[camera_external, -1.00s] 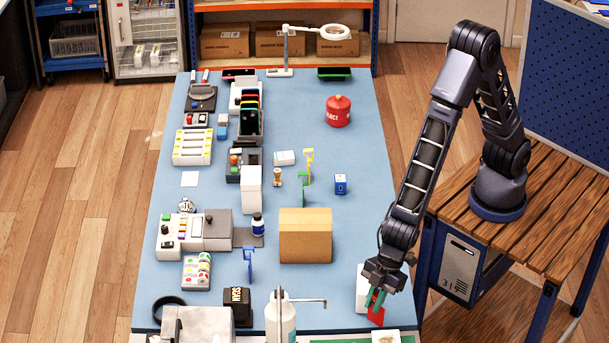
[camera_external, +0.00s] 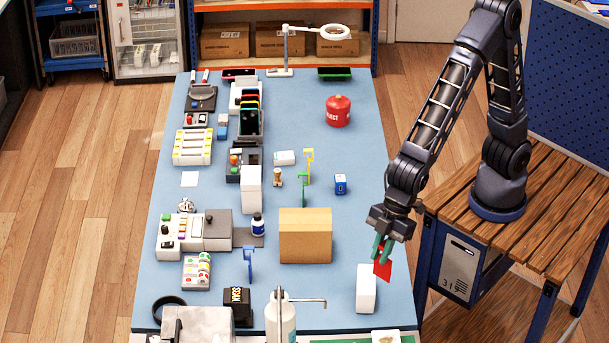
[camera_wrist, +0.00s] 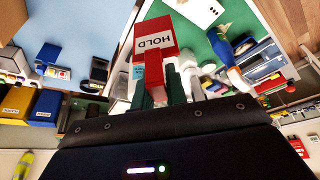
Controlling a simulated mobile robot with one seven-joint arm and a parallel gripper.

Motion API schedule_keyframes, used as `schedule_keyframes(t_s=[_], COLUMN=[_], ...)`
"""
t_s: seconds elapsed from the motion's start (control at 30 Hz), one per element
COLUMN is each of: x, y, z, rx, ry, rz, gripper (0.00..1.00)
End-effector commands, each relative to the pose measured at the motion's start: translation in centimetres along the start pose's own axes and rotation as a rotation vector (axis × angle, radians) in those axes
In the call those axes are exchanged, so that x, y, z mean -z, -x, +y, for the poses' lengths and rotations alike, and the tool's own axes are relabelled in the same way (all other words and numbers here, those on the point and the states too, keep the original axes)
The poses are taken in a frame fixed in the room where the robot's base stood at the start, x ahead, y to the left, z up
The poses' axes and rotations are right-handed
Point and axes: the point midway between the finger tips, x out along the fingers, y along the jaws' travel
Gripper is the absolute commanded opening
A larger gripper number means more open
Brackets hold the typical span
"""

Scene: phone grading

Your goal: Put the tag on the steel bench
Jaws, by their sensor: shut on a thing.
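A red tag (camera_external: 383,269) hangs from my gripper (camera_external: 384,247), which is shut on it with its green fingers. In the wrist view the tag (camera_wrist: 154,40) shows the word HOLD, upside down, beyond the fingertips (camera_wrist: 160,88). The gripper and tag are in the air over the right edge of the blue-topped table (camera_external: 350,190), above and behind a white box. I cannot tell which surface is the steel bench; no bare steel top shows clearly.
The white box (camera_external: 366,290) stands near the table's front right. A cardboard box (camera_external: 305,236) is left of the gripper. A red canister (camera_external: 338,111) stands farther back. A wooden-topped bench (camera_external: 540,215) carries my arm at right. The table's back right is mostly clear.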

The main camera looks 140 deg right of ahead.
Motion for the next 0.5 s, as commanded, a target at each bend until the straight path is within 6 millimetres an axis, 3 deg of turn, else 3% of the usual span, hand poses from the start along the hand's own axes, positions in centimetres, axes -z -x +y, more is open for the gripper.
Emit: schedule_keyframes(t_s=[0.1, 0.27, 0.5], x=[1.1, 2.2, 2.3], y=[2.6, 5.3, 4.9], z=[0.0, 0.0, 4.9], rx=[0.000, 0.000, -0.030], ry=[-0.001, 0.000, -0.078], rz=[0.003, 0.002, -0.001], gripper=[0.00, 0.00, 0.00])
